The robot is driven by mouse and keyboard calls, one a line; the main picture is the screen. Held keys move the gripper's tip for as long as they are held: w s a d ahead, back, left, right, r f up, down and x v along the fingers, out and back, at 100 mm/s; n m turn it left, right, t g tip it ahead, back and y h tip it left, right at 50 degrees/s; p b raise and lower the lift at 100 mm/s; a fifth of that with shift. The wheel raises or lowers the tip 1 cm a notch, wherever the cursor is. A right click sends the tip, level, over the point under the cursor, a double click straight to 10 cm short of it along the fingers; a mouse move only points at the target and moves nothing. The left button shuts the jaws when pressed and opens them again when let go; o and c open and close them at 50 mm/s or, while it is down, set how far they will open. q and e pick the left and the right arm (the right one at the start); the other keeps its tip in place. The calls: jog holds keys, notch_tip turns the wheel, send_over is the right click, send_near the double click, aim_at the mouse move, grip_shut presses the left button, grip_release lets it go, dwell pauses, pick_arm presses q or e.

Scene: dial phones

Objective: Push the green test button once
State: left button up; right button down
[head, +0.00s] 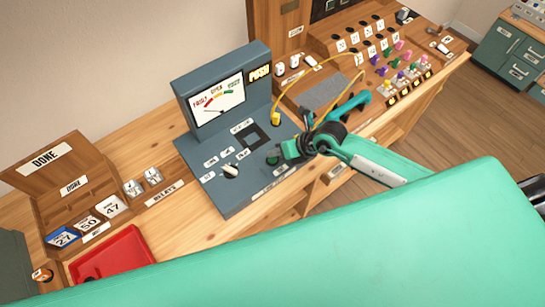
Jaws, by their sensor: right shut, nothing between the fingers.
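The blue-grey tester (222,190) stands on the wooden bench, with a meter reading fault, open and test on its upright back. A dark green button (272,160) shows on the right of its sloping panel. My right gripper (287,150) is shut and empty, over the panel's right edge, just right of and very close to the button. I cannot tell if it touches the button. My left gripper is not in view.
A white knob (231,170) and a square socket sit on the panel. A yellow cord (276,112) runs from the tester to the wooden switchboard (345,45) at the right. A red tray (112,255) and a card box (48,165) stand at the left.

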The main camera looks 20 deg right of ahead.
aim_at(276, 159)
jog(key=shift+f, duration=0.1)
jog(key=shift+f, duration=0.3)
jog(key=shift+f+b, duration=0.45)
jog(key=shift+f, duration=0.05)
dwell(0.6)
dwell(0.3)
jog(key=shift+r+p, duration=0.9)
notch_tip(276, 159, up, 5)
jog(key=p, duration=0.4)
jog(key=shift+r, duration=0.1)
